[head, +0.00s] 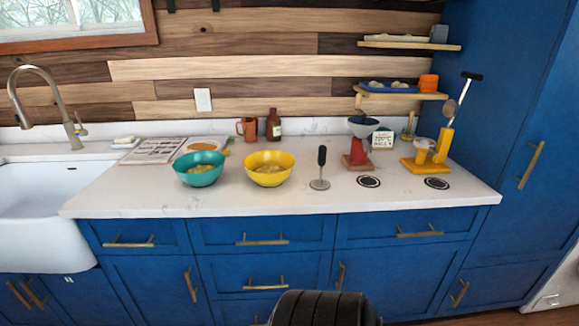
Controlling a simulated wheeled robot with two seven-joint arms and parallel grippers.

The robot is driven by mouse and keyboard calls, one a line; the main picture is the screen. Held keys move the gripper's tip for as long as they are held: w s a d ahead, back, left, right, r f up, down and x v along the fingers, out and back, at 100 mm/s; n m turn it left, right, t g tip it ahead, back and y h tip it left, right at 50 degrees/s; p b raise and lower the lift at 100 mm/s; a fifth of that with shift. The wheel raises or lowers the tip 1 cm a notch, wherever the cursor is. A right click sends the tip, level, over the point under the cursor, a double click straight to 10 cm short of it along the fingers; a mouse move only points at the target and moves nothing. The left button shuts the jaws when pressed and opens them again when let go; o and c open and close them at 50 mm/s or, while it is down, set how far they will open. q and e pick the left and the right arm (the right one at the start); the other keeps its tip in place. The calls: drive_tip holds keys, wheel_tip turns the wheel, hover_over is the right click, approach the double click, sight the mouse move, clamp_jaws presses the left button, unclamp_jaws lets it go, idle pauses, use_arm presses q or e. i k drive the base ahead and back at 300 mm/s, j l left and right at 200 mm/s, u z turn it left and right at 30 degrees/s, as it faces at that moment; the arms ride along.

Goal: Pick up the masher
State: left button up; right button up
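The masher (320,170) stands upright on the white counter, right of the yellow bowl. It has a black handle on top, a thin metal shaft and a flat, round metal foot resting on the counter near its front edge. Nothing is touching it and nothing hides it. Neither of my grippers shows in the head view. A black ribbed part, which looks like part of my own body, shows at the bottom edge.
A yellow bowl (269,168) and a teal bowl (200,169) stand to the left. A red-based stand with a funnel (361,143) is just behind right. Round black-and-white discs (369,181) and a yellow stand (431,157) lie further right. Counter in front of the masher is clear.

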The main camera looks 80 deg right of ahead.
sight(320, 183)
drive_tip(key=z, duration=1.95)
